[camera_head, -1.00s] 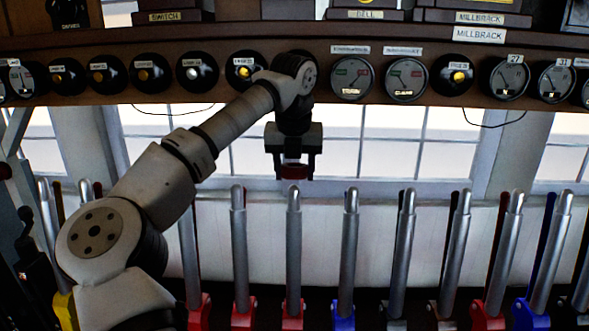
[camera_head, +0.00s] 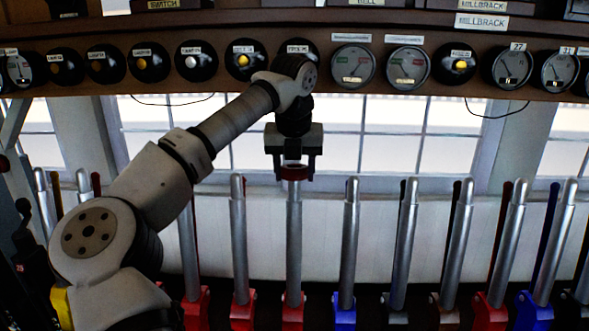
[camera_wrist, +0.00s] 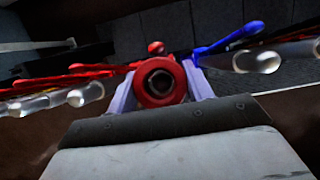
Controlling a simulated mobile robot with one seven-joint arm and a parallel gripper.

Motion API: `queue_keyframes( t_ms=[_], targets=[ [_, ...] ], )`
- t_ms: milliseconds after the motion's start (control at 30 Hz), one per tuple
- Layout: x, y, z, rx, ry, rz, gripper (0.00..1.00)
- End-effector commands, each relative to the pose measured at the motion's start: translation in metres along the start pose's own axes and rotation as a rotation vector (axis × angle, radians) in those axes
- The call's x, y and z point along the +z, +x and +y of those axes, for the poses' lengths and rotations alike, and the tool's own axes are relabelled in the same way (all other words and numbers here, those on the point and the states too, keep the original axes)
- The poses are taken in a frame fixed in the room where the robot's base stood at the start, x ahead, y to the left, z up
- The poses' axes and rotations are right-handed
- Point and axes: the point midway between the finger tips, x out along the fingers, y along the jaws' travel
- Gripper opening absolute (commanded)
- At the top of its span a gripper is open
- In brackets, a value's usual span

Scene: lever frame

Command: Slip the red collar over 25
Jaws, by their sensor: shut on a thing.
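My gripper (camera_head: 293,168) points down and is shut on the red collar (camera_head: 293,173), a short ring. The collar is at the top of a silver lever (camera_head: 293,240) with a red base (camera_head: 293,308). In the wrist view the red collar (camera_wrist: 159,82) sits between the pale fingers, and a grey round tip (camera_wrist: 159,82) shows inside its hole. The collar appears to be around the lever's top end. No number can be read on this lever, so I cannot tell from it whether it is 25.
Neighbouring silver levers stand close by, a red-based one (camera_head: 238,240) to the left and a blue-based one (camera_head: 348,240) to the right. A wooden shelf with dials (camera_head: 353,66) runs above, behind my arm. Windows are at the back.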

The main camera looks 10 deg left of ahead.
Motion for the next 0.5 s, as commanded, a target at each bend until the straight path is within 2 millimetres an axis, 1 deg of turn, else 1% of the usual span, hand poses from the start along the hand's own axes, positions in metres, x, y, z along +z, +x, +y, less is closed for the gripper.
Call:
queue_keyframes(
  t_ms=[500],
  targets=[
    [-0.007, 0.015, 0.0, 0.0, 0.0, 0.0, 0.31]
  ],
)
